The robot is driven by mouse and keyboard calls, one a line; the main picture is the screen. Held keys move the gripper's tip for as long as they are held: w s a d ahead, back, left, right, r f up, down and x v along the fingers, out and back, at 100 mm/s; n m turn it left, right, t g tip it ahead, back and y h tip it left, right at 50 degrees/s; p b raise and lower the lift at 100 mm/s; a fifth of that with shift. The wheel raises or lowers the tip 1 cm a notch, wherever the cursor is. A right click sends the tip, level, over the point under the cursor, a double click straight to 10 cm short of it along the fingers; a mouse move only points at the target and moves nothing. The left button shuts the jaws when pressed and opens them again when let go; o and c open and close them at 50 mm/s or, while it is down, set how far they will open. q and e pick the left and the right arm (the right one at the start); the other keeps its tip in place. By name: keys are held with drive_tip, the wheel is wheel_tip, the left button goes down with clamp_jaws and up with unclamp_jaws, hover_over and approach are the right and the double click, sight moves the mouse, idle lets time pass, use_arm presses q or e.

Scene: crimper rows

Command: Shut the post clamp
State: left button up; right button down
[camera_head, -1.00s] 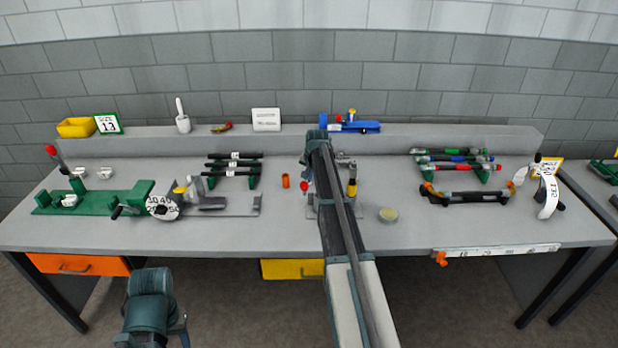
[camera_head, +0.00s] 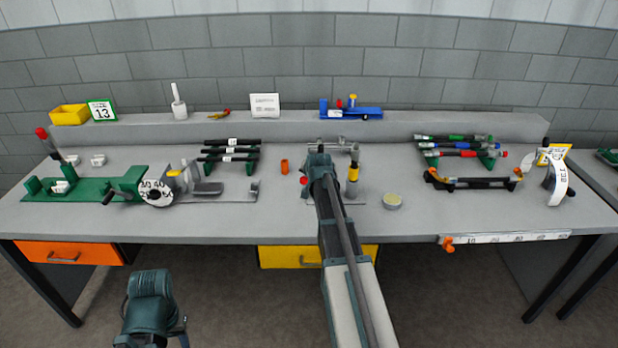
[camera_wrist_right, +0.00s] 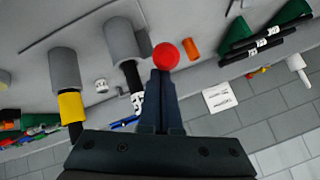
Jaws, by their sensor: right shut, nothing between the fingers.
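The post clamp stands at mid-bench, partly hidden behind my right arm. Its red ball knob (camera_head: 304,180) shows just left of the arm, and a grey post with a yellow band (camera_head: 352,180) stands to the right. In the right wrist view the red knob (camera_wrist_right: 166,56) sits right at the tips of my right gripper (camera_wrist_right: 163,78), whose fingers are together with nothing between them. Whether they touch the knob I cannot tell. Grey cylinders (camera_wrist_right: 122,40) and the yellow band (camera_wrist_right: 71,106) are to the left. Of my left arm only a teal link shows; its gripper is out of view.
An orange cup (camera_head: 284,167) stands left of the clamp, with a rack of black tools (camera_head: 230,154) beyond. A green fixture (camera_head: 85,192) is at far left.

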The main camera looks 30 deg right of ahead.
drive_tip(key=s+f+t+b, duration=0.1)
drive_tip(key=b, duration=0.2)
drive_tip(key=a+f+t+h+b, duration=0.1)
drive_tip(key=f+b, duration=0.1)
drive_tip(key=b, duration=0.1)
drive_tip(key=s+f+t+h+b, duration=0.1)
drive_tip(key=f+b, duration=0.1)
drive_tip(key=b, duration=0.1)
drive_tip(key=shift+s+a+t+b, duration=0.3)
drive_tip(key=shift+a+t, duration=0.05)
drive_tip(key=shift+t, duration=0.05)
drive_tip(key=shift+s, duration=0.1)
drive_tip(key=f+p+v, duration=0.1)
drive_tip(key=p+v, duration=0.1)
drive_tip(key=v, duration=0.8)
drive_tip(key=shift+p, duration=0.3)
drive_tip(key=shift+s+a, duration=0.1)
drive_tip(key=shift+a, duration=0.05)
